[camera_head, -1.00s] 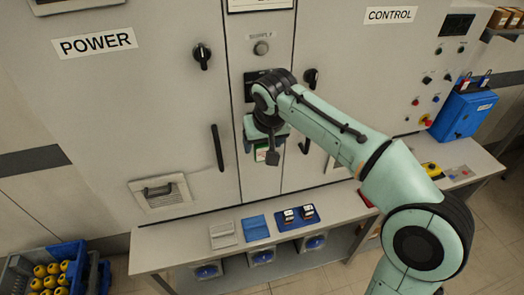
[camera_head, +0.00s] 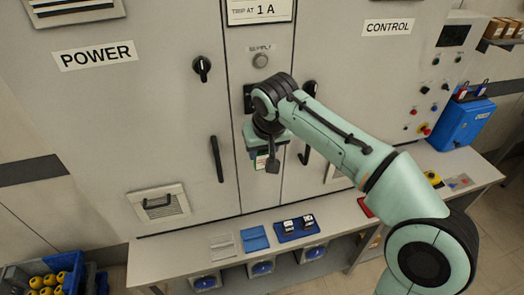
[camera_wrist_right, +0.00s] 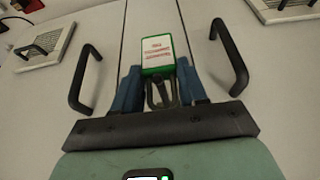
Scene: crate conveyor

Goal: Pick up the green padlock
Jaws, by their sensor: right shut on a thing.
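The green padlock (camera_wrist_right: 157,53) shows in the right wrist view, with a white label bearing red print and a metal shackle below it. My right gripper (camera_wrist_right: 155,88) is shut on it, its blue fingers on either side of the shackle end. In the head view my right gripper (camera_head: 262,155) is in front of the cabinet's narrow middle panel, above the bench, and the padlock (camera_head: 261,163) shows only in part below the wrist. My left gripper is in neither view.
The grey cabinet (camera_head: 100,130) has black handles (camera_head: 216,160) and rotary switches (camera_head: 202,66) close to the arm. The bench (camera_head: 180,247) below holds a blue tray (camera_head: 296,232) with small items. A blue box (camera_head: 461,122) is at right, a blue crate (camera_head: 22,278) at lower left.

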